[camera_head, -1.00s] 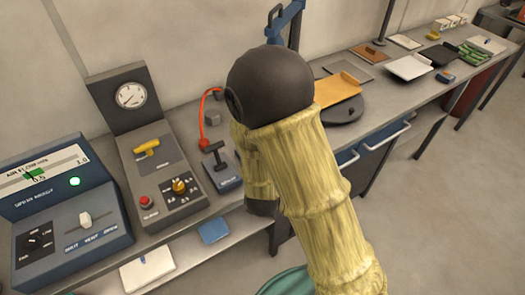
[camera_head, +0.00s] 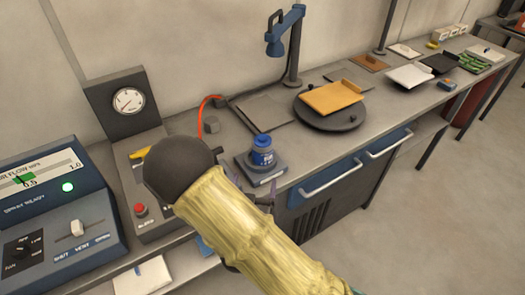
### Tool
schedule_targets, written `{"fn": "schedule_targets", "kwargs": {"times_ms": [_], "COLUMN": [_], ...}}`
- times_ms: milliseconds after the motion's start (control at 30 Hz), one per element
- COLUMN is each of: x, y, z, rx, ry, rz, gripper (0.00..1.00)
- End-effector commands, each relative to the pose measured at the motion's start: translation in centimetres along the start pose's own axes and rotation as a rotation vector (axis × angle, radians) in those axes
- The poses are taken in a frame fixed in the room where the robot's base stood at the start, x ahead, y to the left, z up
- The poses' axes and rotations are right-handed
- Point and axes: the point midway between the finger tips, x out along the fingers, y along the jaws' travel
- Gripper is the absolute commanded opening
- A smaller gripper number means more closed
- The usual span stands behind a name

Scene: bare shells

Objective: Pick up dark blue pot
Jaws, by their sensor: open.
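The dark blue pot (camera_head: 262,151) is small, with a lighter band or label and a blue lid. It stands upright on a small grey stand (camera_head: 268,173) on the bench, right of my arm. My gripper (camera_head: 250,187) shows only in part, as slim dark pieces at the arm's edge just in front of the stand. The rest is hidden behind my arm. It looks open and apart from the pot.
A round dark turntable (camera_head: 330,119) with an orange tray (camera_head: 334,97) stands right of the pot. A blue lamp-like arm (camera_head: 287,42) rises behind. Control panels (camera_head: 62,215) fill the left. A blue drawer (camera_head: 330,180) with handles is below.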

Motion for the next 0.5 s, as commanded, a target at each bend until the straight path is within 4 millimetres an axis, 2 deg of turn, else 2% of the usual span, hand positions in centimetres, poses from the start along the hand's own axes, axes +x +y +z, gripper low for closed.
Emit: {"fn": "schedule_targets", "kwargs": {"times_ms": [500], "x": [9.2], "y": [0.1], "z": [-0.3], "rx": [-0.001], "ry": [0.0], "rz": [0.002], "gripper": [0.88]}}
